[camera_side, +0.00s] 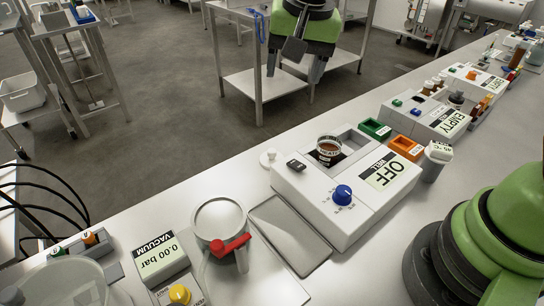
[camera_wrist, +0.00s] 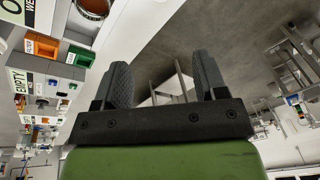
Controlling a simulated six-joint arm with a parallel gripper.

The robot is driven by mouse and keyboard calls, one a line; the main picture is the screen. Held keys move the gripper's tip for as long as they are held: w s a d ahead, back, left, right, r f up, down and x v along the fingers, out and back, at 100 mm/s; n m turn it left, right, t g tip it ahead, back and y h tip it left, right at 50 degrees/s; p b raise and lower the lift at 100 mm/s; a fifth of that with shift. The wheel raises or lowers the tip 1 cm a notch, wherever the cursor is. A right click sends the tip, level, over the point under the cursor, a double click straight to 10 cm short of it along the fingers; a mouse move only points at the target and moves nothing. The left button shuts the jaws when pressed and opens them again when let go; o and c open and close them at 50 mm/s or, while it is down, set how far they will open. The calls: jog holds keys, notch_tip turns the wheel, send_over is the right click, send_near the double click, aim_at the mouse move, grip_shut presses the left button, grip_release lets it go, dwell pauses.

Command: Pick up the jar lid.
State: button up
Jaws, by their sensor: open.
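The jar lid (camera_side: 268,158) looks like the small white disc with a knob, lying on the bench at the left corner of the white heating unit. I do not make it out in the wrist view. A glass jar (camera_side: 328,152) with red-brown contents stands in the unit's dark well; its rim also shows at the top of the wrist view (camera_wrist: 92,8). My gripper (camera_side: 305,60) is raised near the bench's far edge, well apart from the lid. In the wrist view its two dark fingers (camera_wrist: 164,80) are spread with nothing between them.
The heating unit (camera_side: 345,205) has a blue knob and an "OFF" label. Green (camera_side: 375,130) and orange (camera_side: 407,148) boxes stand behind it. A glass vessel with a red handle (camera_side: 230,245) and a vacuum display (camera_side: 160,255) stand at front left. A grey tray (camera_side: 288,232) lies empty.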

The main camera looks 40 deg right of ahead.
jog(key=m+g+h, duration=0.1)
send_near(272, 151)
jog(key=f, duration=0.2)
jog(key=w+f, duration=0.1)
jog(key=f, duration=0.1)
jog(key=shift+f, duration=0.3)
jog(key=shift+w+d+f, duration=0.1)
jog(key=shift+d+f, duration=0.05)
jog(key=shift+f, duration=0.75)
jog(key=shift+w+d+f, duration=0.1)
jog(key=shift+d+f, duration=0.05)
jog(key=shift+f, duration=0.75)
jog(key=shift+w+d+f, duration=0.1)
jog(key=shift+d+f, duration=0.1)
jog(key=shift+f, duration=0.7)
jog(key=c, duration=0.5)
